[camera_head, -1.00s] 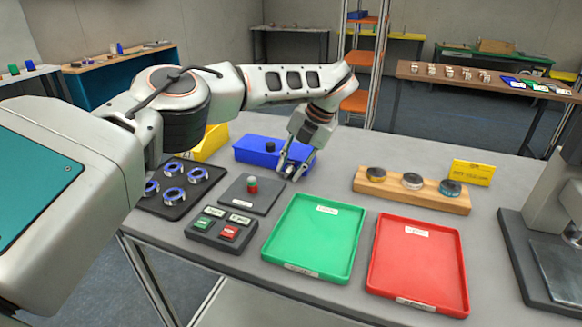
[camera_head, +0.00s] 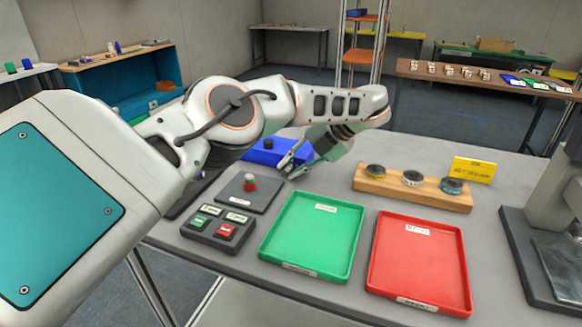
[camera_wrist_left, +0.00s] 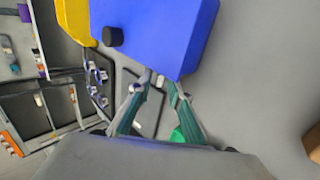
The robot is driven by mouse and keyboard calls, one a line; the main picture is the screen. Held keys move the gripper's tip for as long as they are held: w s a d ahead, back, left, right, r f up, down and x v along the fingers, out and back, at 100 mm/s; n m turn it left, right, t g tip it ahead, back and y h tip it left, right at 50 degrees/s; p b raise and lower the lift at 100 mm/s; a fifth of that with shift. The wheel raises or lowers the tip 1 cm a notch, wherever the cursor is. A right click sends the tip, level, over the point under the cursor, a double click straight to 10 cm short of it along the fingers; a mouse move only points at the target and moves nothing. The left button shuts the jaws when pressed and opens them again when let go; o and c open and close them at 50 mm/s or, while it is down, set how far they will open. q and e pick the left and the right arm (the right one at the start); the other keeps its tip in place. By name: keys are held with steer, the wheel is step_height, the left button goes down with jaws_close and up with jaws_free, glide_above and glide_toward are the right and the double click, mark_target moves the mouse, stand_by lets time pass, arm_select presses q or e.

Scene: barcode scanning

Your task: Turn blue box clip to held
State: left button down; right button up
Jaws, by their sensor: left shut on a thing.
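The blue box (camera_head: 264,154), with a black knob on top, sits at the back of the grey table, partly hidden behind my left arm. In the left wrist view the blue box (camera_wrist_left: 160,35) fills the upper middle. My left gripper (camera_head: 288,166) is at the box's front lower edge, its hand tilted to the right. In the left wrist view the left gripper (camera_wrist_left: 160,82) has its fingertips close together around a small silvery piece at the box's edge, which I take for the clip (camera_wrist_left: 160,78). Its exact angle is too small to tell. My right gripper is not in view.
A green tray (camera_head: 262,246) and a red tray (camera_head: 374,270) lie in front. A wooden holder with discs (camera_head: 400,194) stands right. Bare table lies between the box and holder.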

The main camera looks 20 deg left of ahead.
arm_select(q)
steer(key=shift+d+f+y+b, duration=0.15)
steer(key=shift+f+y+b, duration=0.15)
steer(key=shift+f+y, duration=0.15)
steer(key=shift+y, duration=0.25)
steer(key=shift+r+y+b, duration=0.25)
steer(key=shift+y+b, duration=0.05)
steer(key=shift+b, duration=0.05)
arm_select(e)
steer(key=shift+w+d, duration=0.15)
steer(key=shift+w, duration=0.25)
arm_select(q)
steer(key=c, duration=2.2)
jaws_free()
steer(key=shift+o, duration=0.2)
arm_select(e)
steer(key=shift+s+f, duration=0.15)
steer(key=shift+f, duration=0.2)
